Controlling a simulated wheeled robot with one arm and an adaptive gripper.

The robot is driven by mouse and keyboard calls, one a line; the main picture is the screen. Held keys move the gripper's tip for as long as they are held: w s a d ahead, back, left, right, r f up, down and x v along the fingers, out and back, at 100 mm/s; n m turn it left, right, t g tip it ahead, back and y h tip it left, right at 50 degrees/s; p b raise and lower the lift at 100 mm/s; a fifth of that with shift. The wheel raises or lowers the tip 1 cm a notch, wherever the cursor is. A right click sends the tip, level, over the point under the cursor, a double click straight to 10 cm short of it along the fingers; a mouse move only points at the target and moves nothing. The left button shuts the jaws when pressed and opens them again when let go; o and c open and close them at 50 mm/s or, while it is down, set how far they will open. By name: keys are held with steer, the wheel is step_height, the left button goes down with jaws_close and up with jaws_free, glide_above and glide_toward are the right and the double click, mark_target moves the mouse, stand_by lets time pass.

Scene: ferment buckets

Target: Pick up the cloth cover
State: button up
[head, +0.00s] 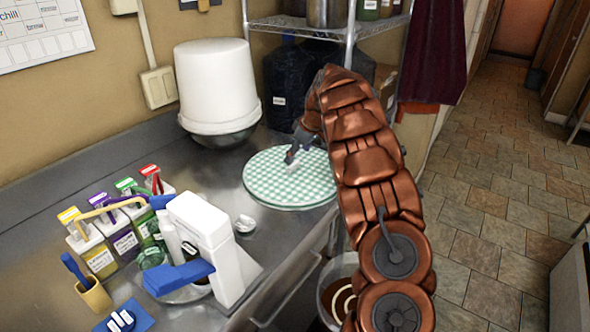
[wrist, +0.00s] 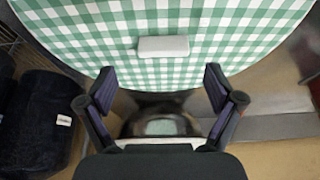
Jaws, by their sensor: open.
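The cloth cover (head: 270,185) is a round green-and-white checked disc lying flat on the metal counter, near its front edge. In the wrist view the cloth cover (wrist: 85,35) fills the upper part of the picture, with a small pale block (wrist: 163,46) on its top. My gripper (head: 294,155) is over the far side of the cover in the head view. In the wrist view my gripper (wrist: 158,84) is open, its two fingers apart and nothing between them. The fingertips lie by the cover's rim; whether they touch it I cannot tell.
A white bucket (head: 215,85) stands upside down behind the cover. Dark containers (head: 290,80) stand under a wire shelf at the back. Several labelled bottles (head: 120,230) and a white-and-blue device (head: 205,240) crowd the left front counter. The counter (head: 215,170) left of the cover is bare.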

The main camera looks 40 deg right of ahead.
mark_target(294, 164)
steer(key=shift+s+p+x, duration=0.2)
steer(key=shift+p+x, duration=0.1)
steer(key=shift+x, duration=0.65)
steer(key=shift+s+p+x, duration=0.2)
steer(key=shift+p+x, duration=0.1)
steer(key=shift+x, duration=0.6)
steer(key=shift+a+f, duration=0.15)
steer(key=c, duration=1.3)
